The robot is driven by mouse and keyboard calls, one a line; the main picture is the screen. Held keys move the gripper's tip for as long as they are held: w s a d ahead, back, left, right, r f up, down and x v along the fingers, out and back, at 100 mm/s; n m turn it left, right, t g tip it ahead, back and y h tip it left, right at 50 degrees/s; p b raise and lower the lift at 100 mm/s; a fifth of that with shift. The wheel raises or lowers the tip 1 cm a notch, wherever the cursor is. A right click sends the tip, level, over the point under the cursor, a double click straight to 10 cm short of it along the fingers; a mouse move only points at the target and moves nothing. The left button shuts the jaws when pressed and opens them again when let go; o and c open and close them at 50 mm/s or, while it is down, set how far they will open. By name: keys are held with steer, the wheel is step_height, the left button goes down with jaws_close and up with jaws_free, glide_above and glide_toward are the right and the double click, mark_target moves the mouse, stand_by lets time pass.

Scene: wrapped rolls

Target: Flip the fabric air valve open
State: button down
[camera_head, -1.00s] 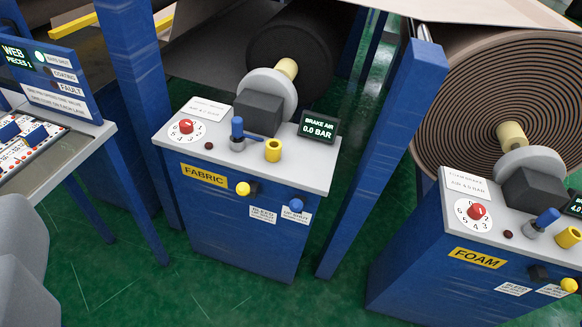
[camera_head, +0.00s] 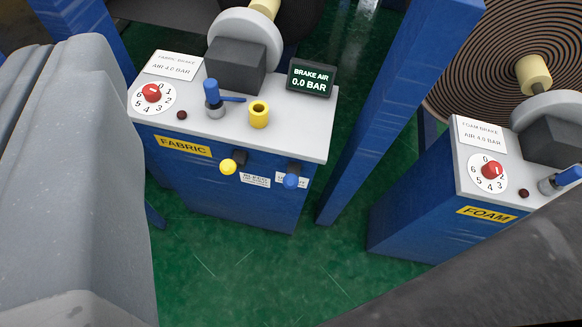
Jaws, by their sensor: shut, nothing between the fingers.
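The fabric brake cabinet (camera_head: 240,195) is a blue box with a light grey top and a yellow FABRIC label. On its top, a blue lever (camera_head: 211,92) stands roughly upright on a silver base, with a thin blue bar pointing right; it looks like the air valve. The brake air display (camera_head: 311,78) behind it reads 0.0 BAR. A yellow knob (camera_head: 228,167) and a blue knob (camera_head: 291,181) stick out of the cabinet's front. My gripper's fingertips are not in view. Grey parts at the left and lower right look like my own arm.
A red dial (camera_head: 152,93) and a yellow cup-shaped piece (camera_head: 259,114) flank the lever. The foam cabinet (camera_head: 420,215) stands at right, its blue lever (camera_head: 567,176) leaning right. A blue post (camera_head: 405,100) rises between the cabinets. Green floor (camera_head: 270,270) lies open in front.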

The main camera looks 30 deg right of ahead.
steer(key=w+d+f+m+g+h+p, duration=0.1)
steer(key=w+d+f+g+p, duration=0.3)
steer(key=w+f, duration=0.5)
steer(key=m+g+p, duration=0.4)
steer(key=g+p, duration=0.4)
steer(key=p, duration=0.2)
glide_above(291, 180)
steer(key=shift+h, duration=0.4)
step_height(291, 180, down, 32)
steer(key=shift+f, duration=0.1)
steer(key=shift+f, duration=0.15)
steer(key=x, duration=0.9)
steer(key=shift+w+f, duration=0.25)
